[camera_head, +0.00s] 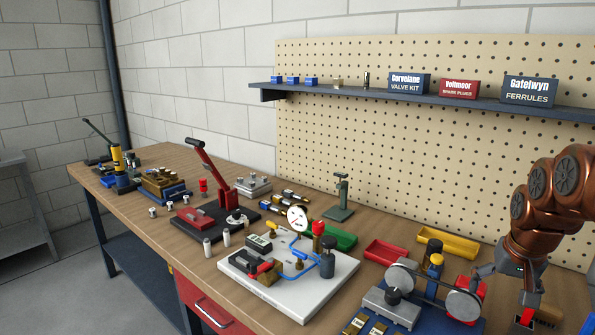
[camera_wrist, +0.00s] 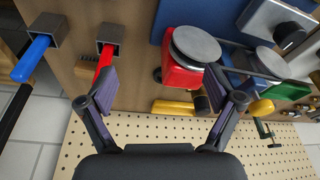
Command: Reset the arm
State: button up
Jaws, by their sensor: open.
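My gripper (camera_head: 508,285) hangs from my copper-coloured arm at the right end of the workbench (camera_head: 150,205). In the wrist view my gripper (camera_wrist: 160,80) is open, its two dark fingers spread wide, with nothing between the tips. A red-handled item (camera_wrist: 103,62) in a grey square holder shows beside the left finger. A red block with a round grey disc (camera_wrist: 195,48) lies in view beyond the fingertips. I cannot tell whether a finger touches anything.
A white board with a gauge (camera_head: 298,218), a red lever press (camera_head: 210,165), a red tray (camera_head: 386,252) and a yellow tray (camera_head: 447,243) stand on the bench. A shelf (camera_head: 430,98) with boxes crosses the pegboard (camera_head: 330,140) behind. A blue-handled item (camera_wrist: 32,58) is at left in the wrist view.

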jog(key=s+a+n+g+p, duration=0.25)
jog(key=s+a, duration=0.75)
jog(key=a, duration=0.5)
jog(key=s+a+f+n+g+p, duration=0.1)
jog(key=s+a, duration=0.2)
jog(key=s, duration=0.5)
jog(key=s+a+f+n+g+y+p, duration=0.1)
jog(key=s+a+p, duration=0.1)
jog(key=s+a, duration=0.2)
jog(key=s, duration=0.3)
jog(key=shift+s+f, duration=0.35)
jog(key=shift+f, duration=0.05)
